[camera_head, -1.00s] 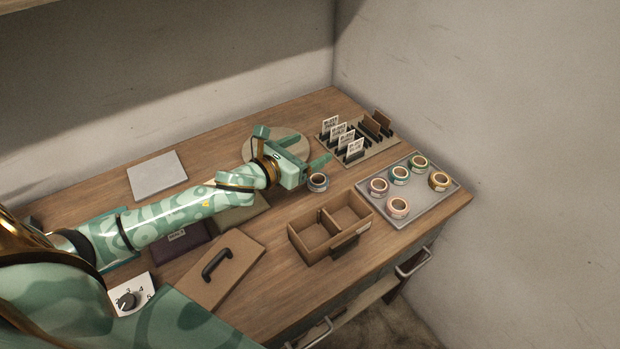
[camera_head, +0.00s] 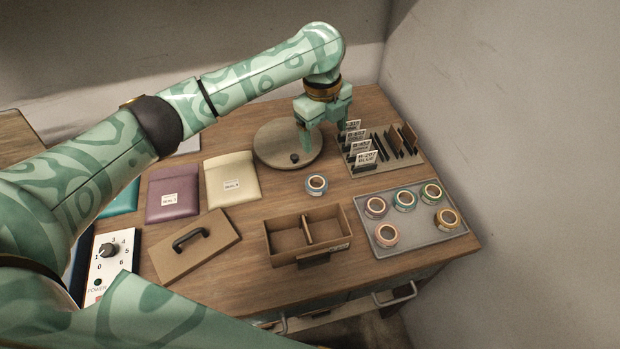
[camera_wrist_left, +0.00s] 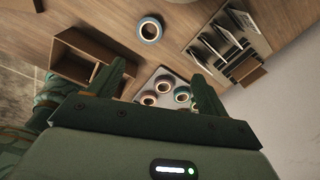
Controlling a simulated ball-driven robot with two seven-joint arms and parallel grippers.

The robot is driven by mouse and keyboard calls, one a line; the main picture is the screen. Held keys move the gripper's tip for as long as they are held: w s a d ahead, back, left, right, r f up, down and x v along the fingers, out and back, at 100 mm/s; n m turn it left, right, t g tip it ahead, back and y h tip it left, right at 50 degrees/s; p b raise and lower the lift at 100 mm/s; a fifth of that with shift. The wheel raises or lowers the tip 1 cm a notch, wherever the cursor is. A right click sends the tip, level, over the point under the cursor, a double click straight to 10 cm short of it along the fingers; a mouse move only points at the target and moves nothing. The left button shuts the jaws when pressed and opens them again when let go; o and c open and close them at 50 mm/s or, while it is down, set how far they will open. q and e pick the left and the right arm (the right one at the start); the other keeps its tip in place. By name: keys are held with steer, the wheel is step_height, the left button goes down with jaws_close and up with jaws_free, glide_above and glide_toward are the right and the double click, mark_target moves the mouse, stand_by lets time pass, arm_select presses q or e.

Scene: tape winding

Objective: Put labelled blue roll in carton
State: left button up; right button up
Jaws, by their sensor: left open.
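A blue tape roll (camera_head: 316,191) lies flat on the bench between the turntable and the carton; I cannot tell whether it bears a label. It also shows in the left wrist view (camera_wrist_left: 140,35). The open brown carton (camera_head: 284,242) has two compartments, and both look empty. It also shows in the left wrist view (camera_wrist_left: 70,66). My left gripper (camera_head: 322,146) points down, open and empty, above the bench between the turntable and the label rack, behind the blue roll. Its two fingers show apart in the left wrist view (camera_wrist_left: 162,85). My right gripper is out of view.
A grey tray (camera_head: 412,244) holds several other rolls right of the carton. A rack (camera_head: 381,166) holds upright printed cards, the front one reading BLUE. A round turntable (camera_head: 275,150), a lid with a handle (camera_head: 212,255), pouches (camera_head: 232,190) and a dial box (camera_head: 122,240) stand left.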

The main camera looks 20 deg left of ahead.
arm_select(q)
steer(key=s+a+f+n, duration=0.1)
steer(key=a+f, duration=0.1)
steer(key=b, duration=0.5)
glide_above(316, 177)
steer(key=s, duration=0.2)
steer(key=shift+y, duration=0.3)
steer(key=f, duration=0.8)
steer(key=shift+w+d+f, duration=0.25)
steer(key=shift+d+f, duration=0.05)
steer(key=shift+f, duration=0.05)
step_height(316, 177, down, 6)
steer(key=b, duration=0.3)
steer(key=shift+r, duration=0.2)
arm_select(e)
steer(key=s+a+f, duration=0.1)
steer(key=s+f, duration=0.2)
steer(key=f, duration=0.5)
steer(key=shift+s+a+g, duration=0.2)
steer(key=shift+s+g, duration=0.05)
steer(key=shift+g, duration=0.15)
arm_select(q)
steer(key=c, duration=1.1)
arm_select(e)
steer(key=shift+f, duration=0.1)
arm_select(q)
steer(key=shift+r, duration=0.1)
steer(key=shift+c, duration=0.2)
